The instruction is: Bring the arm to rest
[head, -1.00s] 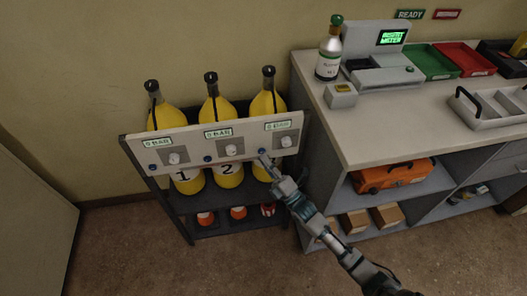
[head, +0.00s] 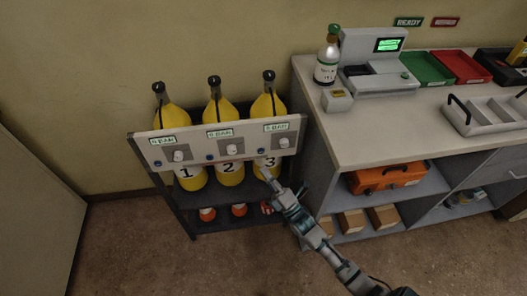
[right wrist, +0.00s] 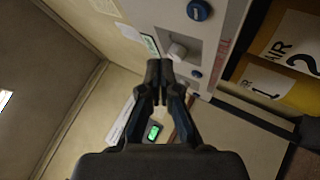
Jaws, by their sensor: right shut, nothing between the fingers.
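My right arm (head: 318,240) reaches up from the bottom right in the head view. Its gripper (head: 262,167) is at the lower right edge of the white gauge panel (head: 215,142), in front of the third yellow cylinder (head: 268,105). Whether it touches the panel cannot be told. In the right wrist view the gripper (right wrist: 160,68) has its fingertips together with nothing between them. A grey knob (right wrist: 177,51) and a blue button (right wrist: 199,10) on the panel show just beyond the fingers. My left gripper is not in view.
Two more yellow cylinders (head: 170,117) (head: 217,114) stand in the dark rack (head: 200,222). A grey counter (head: 385,125) stands close to the right of my arm, with an orange case (head: 390,178) on its shelf. Open floor (head: 140,255) lies in front of the rack.

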